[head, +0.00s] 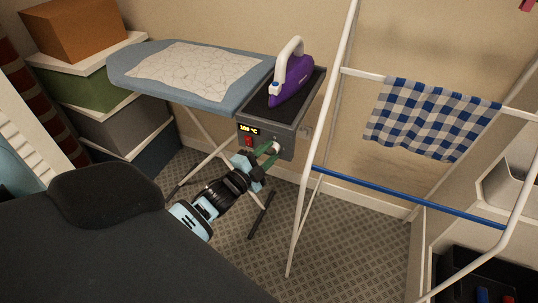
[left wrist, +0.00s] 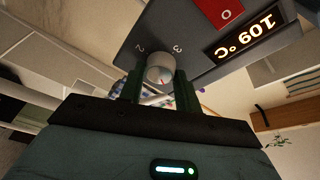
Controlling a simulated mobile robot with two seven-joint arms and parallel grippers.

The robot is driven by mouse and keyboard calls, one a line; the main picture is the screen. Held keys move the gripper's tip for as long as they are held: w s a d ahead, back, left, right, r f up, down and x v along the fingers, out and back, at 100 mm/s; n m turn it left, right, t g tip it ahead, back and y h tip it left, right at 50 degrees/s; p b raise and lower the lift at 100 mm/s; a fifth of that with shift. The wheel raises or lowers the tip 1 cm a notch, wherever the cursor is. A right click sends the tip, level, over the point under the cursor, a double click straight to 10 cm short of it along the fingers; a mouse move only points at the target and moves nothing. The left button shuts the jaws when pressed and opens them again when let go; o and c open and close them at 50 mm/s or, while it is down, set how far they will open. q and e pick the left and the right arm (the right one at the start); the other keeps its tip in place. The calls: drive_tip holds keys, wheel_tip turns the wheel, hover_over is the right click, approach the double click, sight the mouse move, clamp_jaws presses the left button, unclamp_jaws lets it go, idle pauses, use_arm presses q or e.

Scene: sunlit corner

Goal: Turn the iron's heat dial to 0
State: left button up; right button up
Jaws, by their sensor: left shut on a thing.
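The purple iron (head: 291,80) with a white handle stands on the dark rest at the right end of the ironing board (head: 195,75). Below it is a grey control box (head: 283,136) with a lit display (head: 249,129). In the left wrist view the display (left wrist: 243,36) is upside down and appears to read 109 °C. The round pale dial (left wrist: 160,70) has a small red mark; the numerals 2 and 3 show beside it. My left gripper (head: 268,153) is shut on the dial, one green finger on each side (left wrist: 159,88). My right gripper is not in view.
A red switch (left wrist: 222,10) sits beside the display. A white drying rack (head: 312,170) with a checked cloth (head: 432,118) stands close to the right of my left gripper. Stacked boxes (head: 92,90) are at the left. Patterned carpet (head: 355,235) lies below.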

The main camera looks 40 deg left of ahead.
use_arm(q)
drive_tip(key=n+y, duration=0.1)
drive_tip(key=n, duration=0.2)
drive_tip(key=n+t+b, duration=0.1)
drive_tip(key=n, duration=0.2)
drive_tip(key=shift+f+n+t+y, duration=0.2)
drive_tip(key=shift+n+t+y, duration=0.1)
drive_tip(key=shift+n+y, duration=0.1)
drive_tip(key=shift+n, duration=0.3)
drive_tip(key=o, duration=1)
drive_tip(key=v, duration=0.8)
drive_tip(key=shift+b, duration=0.4)
